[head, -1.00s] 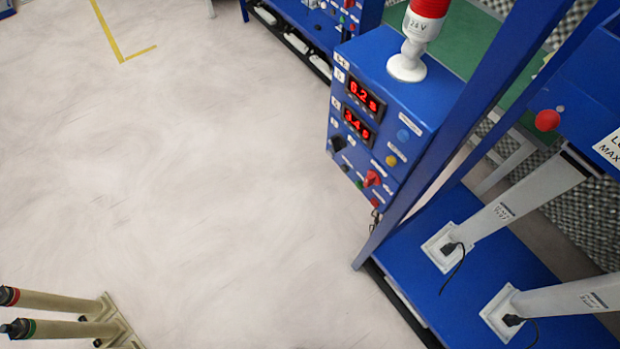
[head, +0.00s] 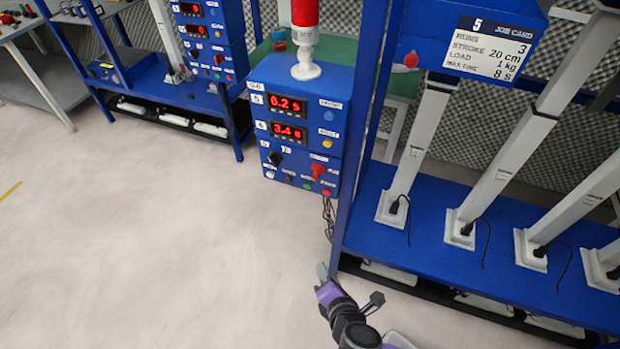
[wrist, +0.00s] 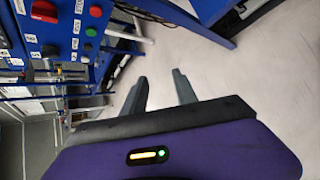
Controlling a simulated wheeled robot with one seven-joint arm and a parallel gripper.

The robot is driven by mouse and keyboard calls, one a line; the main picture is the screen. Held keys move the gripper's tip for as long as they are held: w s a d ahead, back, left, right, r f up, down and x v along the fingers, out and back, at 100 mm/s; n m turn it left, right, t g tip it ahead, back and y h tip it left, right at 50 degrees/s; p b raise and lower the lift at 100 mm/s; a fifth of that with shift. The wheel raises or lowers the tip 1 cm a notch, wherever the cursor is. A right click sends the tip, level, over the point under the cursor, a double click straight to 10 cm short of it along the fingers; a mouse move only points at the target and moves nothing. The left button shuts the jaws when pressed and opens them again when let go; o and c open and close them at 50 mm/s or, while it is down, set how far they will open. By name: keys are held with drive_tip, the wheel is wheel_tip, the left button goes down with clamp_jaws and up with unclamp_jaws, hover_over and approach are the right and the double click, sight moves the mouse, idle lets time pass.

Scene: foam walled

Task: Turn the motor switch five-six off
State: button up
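The blue control box (head: 293,120) labelled 5-6 stands left of the rack post in the head view, with two lit red displays. A red rotary switch (head: 318,171) sits at its lower right, with a black knob (head: 275,158) at lower left. Their small labels are too blurred to read surely. My gripper (head: 322,270) is low in front of the rack, below and apart from the box. In the wrist view my gripper (wrist: 159,84) is open and empty, its fingers apart over floor.
A red-and-white beacon (head: 305,40) stands on the box. The blue rack shelf (head: 430,230) with white columns and cables is at right. Another blue station (head: 212,40) is behind left. The floor (head: 150,240) at left is clear.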

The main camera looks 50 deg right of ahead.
drive_tip(key=w+d+r+n+h, duration=0.3)
drive_tip(key=w+d+h, duration=0.1)
drive_tip(key=w, duration=0.3)
drive_tip(key=n+g+h, duration=0.2)
drive_tip(key=h, duration=0.5)
approach(315, 173)
drive_tip(key=x, duration=0.8)
drive_tip(key=shift+w+d, duration=0.15)
drive_tip(key=shift+d, duration=0.05)
drive_tip(key=shift+c, duration=0.4)
clamp_jaws()
